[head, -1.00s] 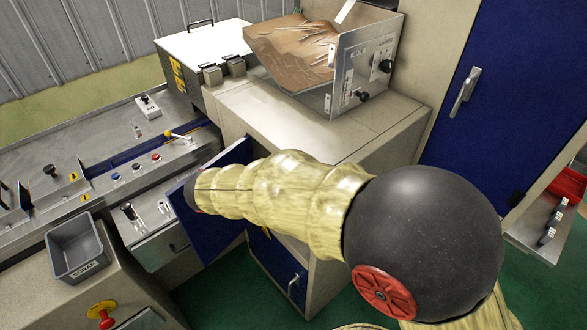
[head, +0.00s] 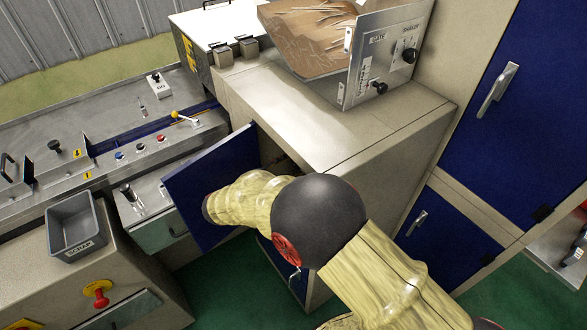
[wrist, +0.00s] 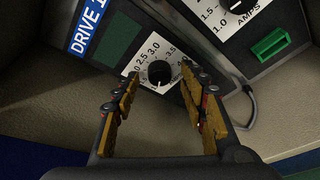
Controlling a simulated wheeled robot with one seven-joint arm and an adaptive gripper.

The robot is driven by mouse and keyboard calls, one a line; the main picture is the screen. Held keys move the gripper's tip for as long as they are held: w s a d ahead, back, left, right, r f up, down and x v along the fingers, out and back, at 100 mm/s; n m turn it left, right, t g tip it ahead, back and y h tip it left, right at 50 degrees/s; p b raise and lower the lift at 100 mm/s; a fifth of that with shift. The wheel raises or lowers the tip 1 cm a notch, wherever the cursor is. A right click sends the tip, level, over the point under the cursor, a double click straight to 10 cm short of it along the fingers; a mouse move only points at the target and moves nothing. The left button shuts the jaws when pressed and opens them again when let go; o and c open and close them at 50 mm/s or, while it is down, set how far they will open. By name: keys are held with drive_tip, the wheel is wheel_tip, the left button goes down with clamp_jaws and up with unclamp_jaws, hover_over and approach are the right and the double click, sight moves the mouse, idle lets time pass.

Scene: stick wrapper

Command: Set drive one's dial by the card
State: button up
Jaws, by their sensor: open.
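In the wrist view, drive one's dial (wrist: 160,73) is a round black knob on a white scale plate, with 2.5 and 3.0 readable along its upper left edge. The blue DRIVE 1 label (wrist: 86,32) is at its upper left. My gripper (wrist: 159,77) is open, with its yellow-padded fingers on either side of the dial in the picture. I cannot tell whether they touch it, nor read the dial's exact setting. I cannot identify the card.
A second dial marked AMPS (wrist: 243,8) and a green switch (wrist: 270,43) are at the upper right of the wrist view. A grey cable (wrist: 248,112) hangs right of the fingers. In the head view, a grey scrap bin (head: 75,228) stands at the left.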

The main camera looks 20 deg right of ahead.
drive_tip(key=shift+w+d+f, duration=0.1)
drive_tip(key=shift+w+d, duration=0.15)
drive_tip(key=shift+d, duration=0.2)
drive_tip(key=shift+c, duration=0.2)
clamp_jaws()
